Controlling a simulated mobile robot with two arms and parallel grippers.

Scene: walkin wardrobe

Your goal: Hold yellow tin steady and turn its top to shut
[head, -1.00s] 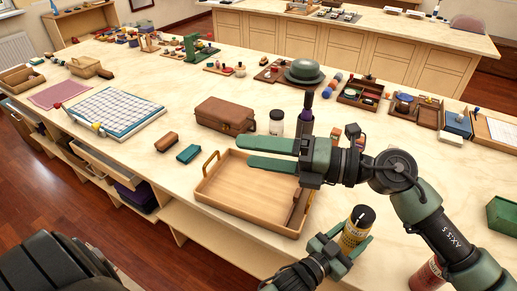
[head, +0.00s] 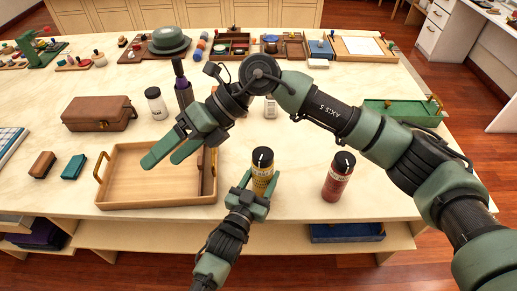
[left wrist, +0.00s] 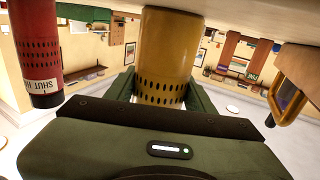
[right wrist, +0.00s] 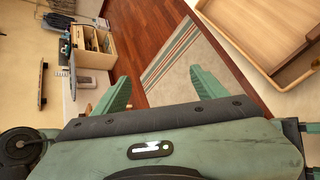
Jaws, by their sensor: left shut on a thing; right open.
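The yellow tin (head: 262,178) stands upright near the front edge of the table, right of the wooden tray. Its dark top (head: 263,156) carries a white mark. My left gripper (head: 254,186) is shut around the tin's lower body, and the tin (left wrist: 167,55) also shows between the fingers in the left wrist view. My right gripper (head: 168,158) is open and empty above the wooden tray, left of the tin. In the right wrist view, nothing is between its fingers (right wrist: 158,90).
A red tin (head: 338,178) with a dark top stands right of the yellow one. The wooden tray (head: 130,200) lies to the left. A white jar (head: 156,104) and a purple bottle (head: 183,92) stand behind it. A green tray (head: 400,114) is at the right.

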